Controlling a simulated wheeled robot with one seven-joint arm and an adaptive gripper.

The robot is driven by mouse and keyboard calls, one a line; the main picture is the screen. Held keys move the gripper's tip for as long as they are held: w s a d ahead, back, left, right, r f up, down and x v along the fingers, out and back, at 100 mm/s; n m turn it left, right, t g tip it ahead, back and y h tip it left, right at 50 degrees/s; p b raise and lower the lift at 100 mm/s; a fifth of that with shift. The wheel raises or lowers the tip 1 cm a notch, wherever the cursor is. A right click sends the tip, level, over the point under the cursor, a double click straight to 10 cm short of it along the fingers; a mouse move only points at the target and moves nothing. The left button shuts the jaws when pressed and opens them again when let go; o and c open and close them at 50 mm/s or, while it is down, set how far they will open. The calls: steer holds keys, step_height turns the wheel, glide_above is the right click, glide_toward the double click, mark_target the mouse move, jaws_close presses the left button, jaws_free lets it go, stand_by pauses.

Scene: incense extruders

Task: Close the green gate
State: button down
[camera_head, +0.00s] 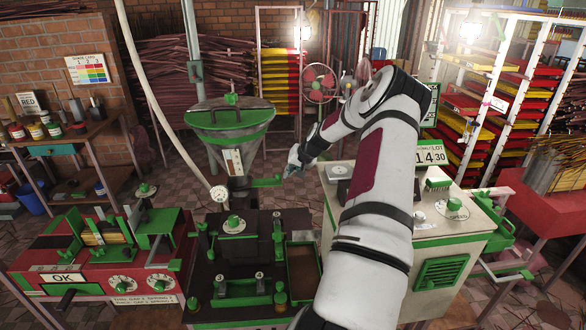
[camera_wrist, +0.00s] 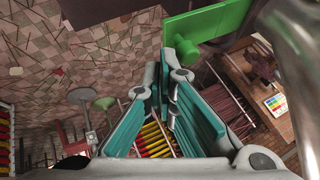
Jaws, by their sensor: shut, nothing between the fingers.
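The green gate (camera_head: 265,182) is a flat green bar with a raised end. It sticks out to the right of the dark chute below the green-rimmed hopper (camera_head: 228,131) in the head view. In the wrist view a large green plate (camera_wrist: 208,35), which looks like the gate, lies just beyond and right of the fingertips. My gripper (camera_head: 292,166) is just right of and a little above the gate's outer end. Its teal-padded fingers (camera_wrist: 166,72) are together and hold nothing. I cannot tell whether they touch the gate.
A dark machine bed (camera_head: 255,262) with green fittings stands below the hopper. A pale cabinet (camera_head: 445,252) with dials is at the right, under my arm. A red bench (camera_head: 95,270) is at the left. Tray racks (camera_head: 281,75) stand behind on open tiled floor.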

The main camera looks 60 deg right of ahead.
mark_target(274, 182)
stand_by(0.3)
steer(key=w+a, duration=0.1)
steer(key=w, duration=0.1)
steer(key=w+a, duration=0.2)
steer(key=shift+w+a, duration=0.25)
steer(key=shift+w, duration=0.05)
